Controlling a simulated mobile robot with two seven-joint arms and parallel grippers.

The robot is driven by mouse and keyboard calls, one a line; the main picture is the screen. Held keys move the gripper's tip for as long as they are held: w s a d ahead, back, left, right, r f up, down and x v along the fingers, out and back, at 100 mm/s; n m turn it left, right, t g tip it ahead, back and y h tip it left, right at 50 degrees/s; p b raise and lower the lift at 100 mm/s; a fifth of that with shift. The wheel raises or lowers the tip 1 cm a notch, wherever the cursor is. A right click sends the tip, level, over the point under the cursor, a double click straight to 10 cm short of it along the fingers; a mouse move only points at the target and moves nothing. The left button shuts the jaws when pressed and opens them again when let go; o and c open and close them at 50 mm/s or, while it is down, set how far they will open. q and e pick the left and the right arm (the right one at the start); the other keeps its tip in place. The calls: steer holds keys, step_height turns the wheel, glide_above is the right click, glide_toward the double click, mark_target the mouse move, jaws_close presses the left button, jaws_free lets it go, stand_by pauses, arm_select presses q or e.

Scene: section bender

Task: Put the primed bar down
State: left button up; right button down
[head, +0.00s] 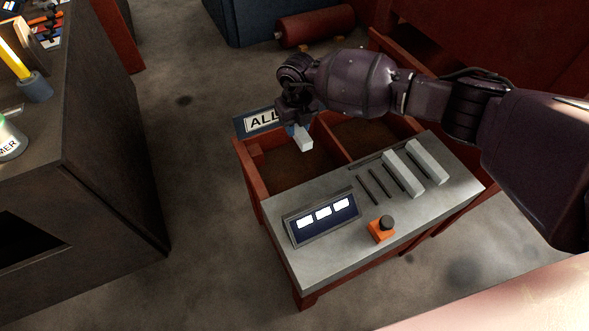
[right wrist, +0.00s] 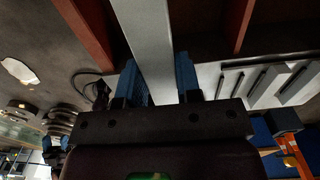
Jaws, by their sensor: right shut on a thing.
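My right gripper (head: 298,128) is shut on a pale grey bar (head: 304,142), whose end points down over the left compartment of the red bin (head: 255,185). In the right wrist view the bar (right wrist: 148,38) runs between the two blue fingertips (right wrist: 161,82) and out past the top edge. The bar appears held above the bin floor, apart from the walls. I take it for the primed bar, though its coating cannot be told. My left gripper is not in view.
A grey bench top (head: 340,240) in front carries a slotted rack with two pale bars (head: 427,162), an indicator panel (head: 322,216) and an orange button box (head: 381,230). A sign reading "ALL" (head: 260,121) stands at the bin's back left. A red divider (head: 335,140) splits the bin.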

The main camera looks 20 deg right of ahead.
step_height(320, 180, down, 4)
steer(key=f+b, duration=0.1)
steer(key=b, duration=0.3)
glide_above(296, 174)
steer(key=f, duration=0.8)
steer(key=shift+s, duration=0.2)
steer(key=shift+f, duration=0.3)
steer(key=shift+w+f, duration=0.15)
steer(key=shift+f, duration=0.05)
steer(key=f+b, duration=0.1)
steer(key=f, duration=0.2)
steer(key=shift+s+f+b, duration=0.15)
steer(key=shift+s+b, duration=0.05)
steer(key=shift+b, duration=0.15)
step_height(296, 174, down, 2)
steer(key=shift+f+b, duration=0.25)
steer(key=shift+b, duration=0.2)
steer(key=shift+w+r, duration=0.2)
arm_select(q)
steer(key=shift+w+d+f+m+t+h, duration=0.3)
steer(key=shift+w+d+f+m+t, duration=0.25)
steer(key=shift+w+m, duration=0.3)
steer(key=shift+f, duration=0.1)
arm_select(e)
steer(key=shift+f, duration=0.15)
